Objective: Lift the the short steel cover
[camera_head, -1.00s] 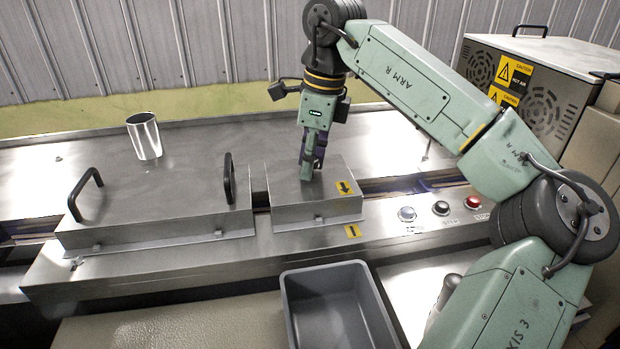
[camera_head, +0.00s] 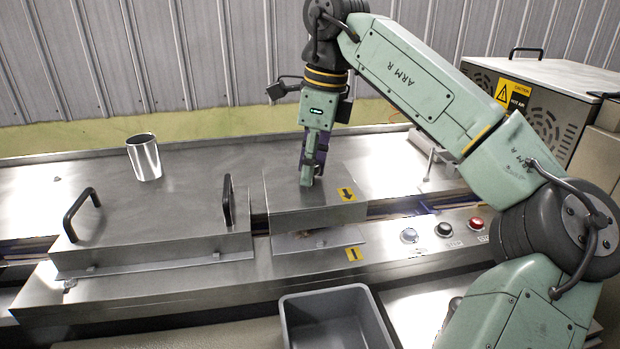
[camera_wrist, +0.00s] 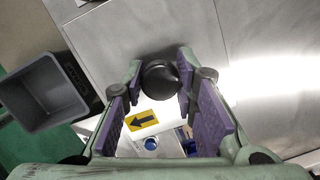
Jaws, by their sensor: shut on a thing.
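The short steel cover (camera_head: 285,207) is a box-shaped metal lid with a yellow arrow label on its right front. It is raised a little above the steel machine bed, with a dark gap under its front edge. My gripper (camera_head: 307,178) points down onto the middle of its top. In the wrist view my gripper (camera_wrist: 161,72) is shut on a dark round knob (camera_wrist: 160,82) between its purple-padded fingers. The label (camera_wrist: 142,120) shows below the knob. In the head view the fingers hide the knob.
A long steel cover (camera_head: 155,215) with two black handles sits close on the left, with a metal cup (camera_head: 144,158) at its back. A grey bin (camera_head: 335,315) stands in front. Buttons (camera_head: 444,230) lie to the right. A hot-air box (camera_head: 525,100) stands at the back right.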

